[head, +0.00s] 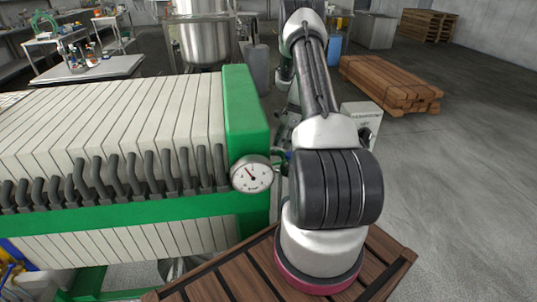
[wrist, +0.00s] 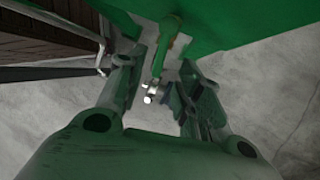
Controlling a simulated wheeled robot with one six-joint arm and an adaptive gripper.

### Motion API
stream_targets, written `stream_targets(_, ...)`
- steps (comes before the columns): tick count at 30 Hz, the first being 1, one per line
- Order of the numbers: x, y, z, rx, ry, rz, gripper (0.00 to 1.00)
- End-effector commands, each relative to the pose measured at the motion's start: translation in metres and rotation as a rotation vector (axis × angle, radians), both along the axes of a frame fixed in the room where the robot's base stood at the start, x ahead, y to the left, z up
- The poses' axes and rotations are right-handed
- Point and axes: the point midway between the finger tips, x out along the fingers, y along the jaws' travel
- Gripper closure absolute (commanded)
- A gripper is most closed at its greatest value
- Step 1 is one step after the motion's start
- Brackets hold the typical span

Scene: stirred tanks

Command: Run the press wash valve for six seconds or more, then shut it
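In the wrist view, a small valve with a bright metal fitting (wrist: 152,92) sits at the end of a green pipe (wrist: 168,38) that comes from a green panel. I take it for the press wash valve; its handle position is too small and dim to tell. My gripper (wrist: 162,90) is open, with one finger on each side of the fitting and gaps on both sides. No contact shows. In the head view, the filter press (head: 120,120) has pale plates and a green end frame (head: 247,115). My arm hides the gripper and most of the valve there.
A round pressure gauge (head: 251,174) stands out from the press beside my arm. A light box (head: 362,120) is behind the arm. Brown timber (head: 392,84) lies at the right back. A steel tank (head: 203,40) stands behind the press. The grey floor at right is clear.

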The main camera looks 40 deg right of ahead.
Motion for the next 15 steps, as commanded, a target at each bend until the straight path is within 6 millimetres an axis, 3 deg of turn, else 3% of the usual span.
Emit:
stream_targets(5, -0.002, 0.006, -0.014, 0.003, 0.004, -0.001, 0.65)
stream_targets(15, -0.004, 0.029, -0.062, 0.003, 0.002, 0.000, 0.65)
